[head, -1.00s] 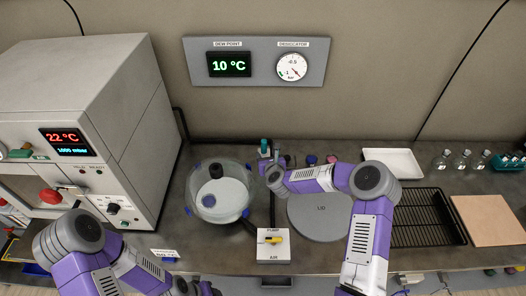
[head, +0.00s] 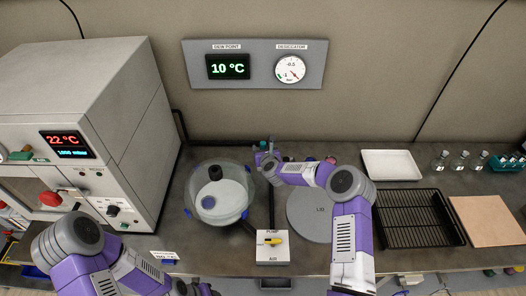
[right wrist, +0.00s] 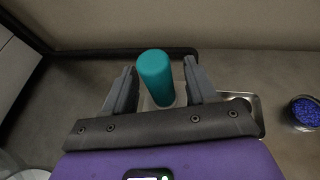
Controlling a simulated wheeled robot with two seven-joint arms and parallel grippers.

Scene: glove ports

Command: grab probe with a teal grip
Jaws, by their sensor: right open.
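The probe's teal grip (right wrist: 156,76) stands upright in the right wrist view, between the two fingers of my right gripper (right wrist: 159,68). Gaps show on both sides of the grip, so the open fingers do not hold it. In the head view the teal grip (head: 263,143) is a small patch at the back of the bench, just beyond my right gripper (head: 266,158). My left gripper (head: 202,290) is low at the bottom edge, its fingers not clear.
A glass desiccator bowl (head: 196,228) stands left of the right gripper, with a pump valve box (head: 271,257) in front. The round grey lid (head: 310,225) lies under my right arm. A white tray (head: 391,177) and black rack (head: 395,239) are to the right.

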